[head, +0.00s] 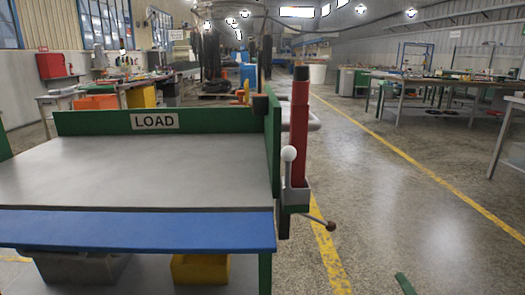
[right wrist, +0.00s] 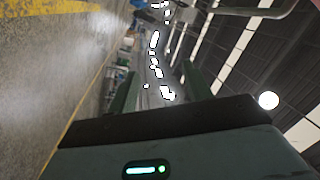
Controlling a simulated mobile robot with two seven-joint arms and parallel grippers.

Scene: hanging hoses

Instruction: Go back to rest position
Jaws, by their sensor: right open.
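My right gripper shows in the head view only as a green piece (head: 405,284) at the bottom edge, right of the table and over the floor. In the right wrist view my right gripper (right wrist: 160,75) has its two green fingers apart with nothing between them. The wrist view looks sideways along the floor and roof. My left gripper is not seen in either view.
Open floor (head: 400,210) lies right.

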